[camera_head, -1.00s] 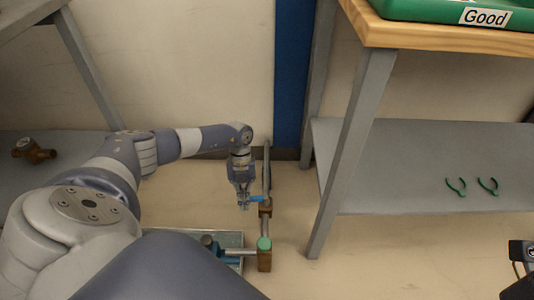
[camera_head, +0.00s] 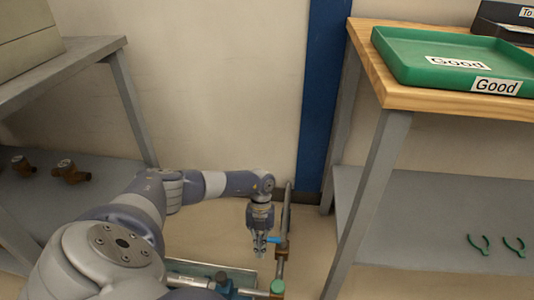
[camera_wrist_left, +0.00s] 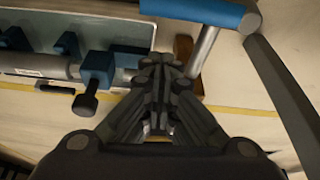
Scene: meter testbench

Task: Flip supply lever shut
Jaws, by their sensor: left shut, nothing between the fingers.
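The blue supply lever (camera_head: 274,240) sits on the pipe rig, on a brown fitting (camera_head: 282,246) beside an upright grey pipe (camera_head: 286,208). In the left wrist view a blue handle (camera_wrist_left: 195,12) crosses the top, with a grey rod beneath it. My left gripper (camera_head: 260,252) points down just left of the lever in the head view. Its fingers (camera_wrist_left: 160,70) are shut together and empty, below the blue handle in the wrist picture. Whether they touch the lever I cannot tell. My right gripper is out of view.
A tray-like bench base (camera_head: 205,270) with blue clamps (camera_wrist_left: 97,70) lies left of the pipe. A table with a green "Good" tray (camera_head: 435,55) stands at right, its leg (camera_head: 372,190) near the rig. Brass fittings (camera_head: 70,172) lie on the left shelf.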

